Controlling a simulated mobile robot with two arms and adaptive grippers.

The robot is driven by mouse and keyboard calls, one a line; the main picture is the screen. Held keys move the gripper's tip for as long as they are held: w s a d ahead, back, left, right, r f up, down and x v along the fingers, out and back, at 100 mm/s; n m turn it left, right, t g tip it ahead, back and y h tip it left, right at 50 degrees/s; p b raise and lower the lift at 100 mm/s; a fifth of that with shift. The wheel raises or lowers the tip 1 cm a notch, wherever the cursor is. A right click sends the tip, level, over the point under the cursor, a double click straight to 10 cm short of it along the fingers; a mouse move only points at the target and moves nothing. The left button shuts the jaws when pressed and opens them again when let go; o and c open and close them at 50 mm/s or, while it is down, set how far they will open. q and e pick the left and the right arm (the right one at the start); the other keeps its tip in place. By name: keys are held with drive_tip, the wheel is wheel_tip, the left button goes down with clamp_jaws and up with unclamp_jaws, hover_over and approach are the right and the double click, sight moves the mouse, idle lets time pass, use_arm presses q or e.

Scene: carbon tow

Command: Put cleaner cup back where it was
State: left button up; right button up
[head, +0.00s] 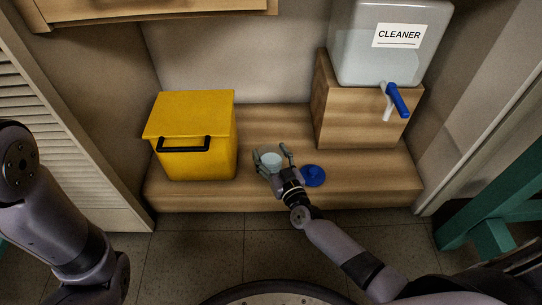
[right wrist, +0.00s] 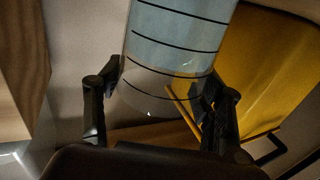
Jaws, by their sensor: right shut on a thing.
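The cleaner cup (head: 271,161) is a clear cup with pale bluish contents. It is between the fingers of my right gripper (head: 272,152), over the wooden platform, between the yellow box and the blue lid-like piece. In the right wrist view the cup (right wrist: 170,50) shows large, with black measuring lines and one finger on each side. My right gripper (right wrist: 155,90) is shut on it. I cannot tell whether the cup's bottom touches the platform. The cleaner tank (head: 388,55) is translucent with a CLEANER label and a blue-handled tap (head: 397,100). My left gripper is out of view.
A yellow lidded box (head: 190,135) with a black handle stands left of the cup. A round blue lid-like piece (head: 313,176) lies just right of my gripper. A wooden block (head: 345,118) carries the tank. The low wooden platform (head: 275,125) has bare room behind the cup.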

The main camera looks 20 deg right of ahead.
drive_tip(key=o, duration=1.4)
drive_tip(key=shift+f, duration=0.1)
